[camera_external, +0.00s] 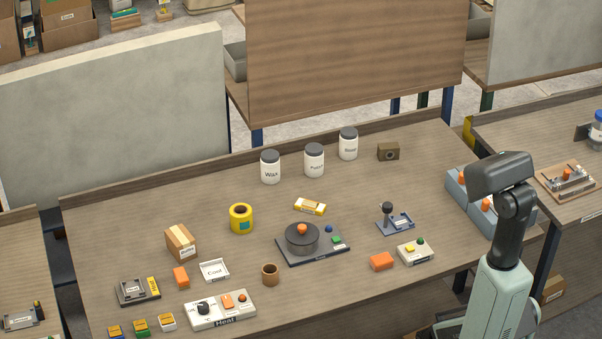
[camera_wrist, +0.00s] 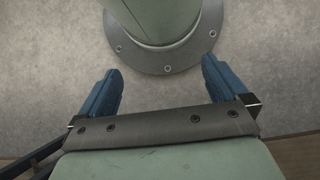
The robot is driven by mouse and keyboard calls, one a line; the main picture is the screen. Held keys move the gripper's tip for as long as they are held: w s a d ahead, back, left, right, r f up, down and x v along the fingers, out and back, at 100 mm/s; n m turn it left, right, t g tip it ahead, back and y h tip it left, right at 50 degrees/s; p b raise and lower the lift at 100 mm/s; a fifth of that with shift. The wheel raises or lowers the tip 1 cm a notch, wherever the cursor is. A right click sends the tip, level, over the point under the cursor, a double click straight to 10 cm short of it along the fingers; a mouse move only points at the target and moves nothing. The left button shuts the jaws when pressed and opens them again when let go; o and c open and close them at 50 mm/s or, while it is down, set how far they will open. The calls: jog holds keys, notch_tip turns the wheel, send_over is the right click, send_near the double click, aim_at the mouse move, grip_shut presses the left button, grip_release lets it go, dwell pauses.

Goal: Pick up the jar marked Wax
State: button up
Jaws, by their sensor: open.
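The jar marked Wax (camera_external: 270,168) is white with a dark lid and stands upright toward the back of the table, left of two similar jars. The middle jar (camera_external: 314,161) has a label that seems to read Polish. The right jar (camera_external: 348,144) has a label too small to read surely. In the wrist view my gripper (camera_wrist: 160,88) is open, with its two blue fingers wide apart and nothing between them. In the external view my arm is at the right front, well away from the jars, and the fingers cannot be made out.
A yellow tape roll (camera_external: 241,219), a small brown box with a dial (camera_external: 388,151) and a round dark pot on a plate (camera_external: 302,238) are around the jars. A cardboard box (camera_external: 181,243) is at left. Bare table lies directly in front of the Wax jar. A raised edge runs behind.

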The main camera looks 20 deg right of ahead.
jog(key=shift+c, duration=0.7)
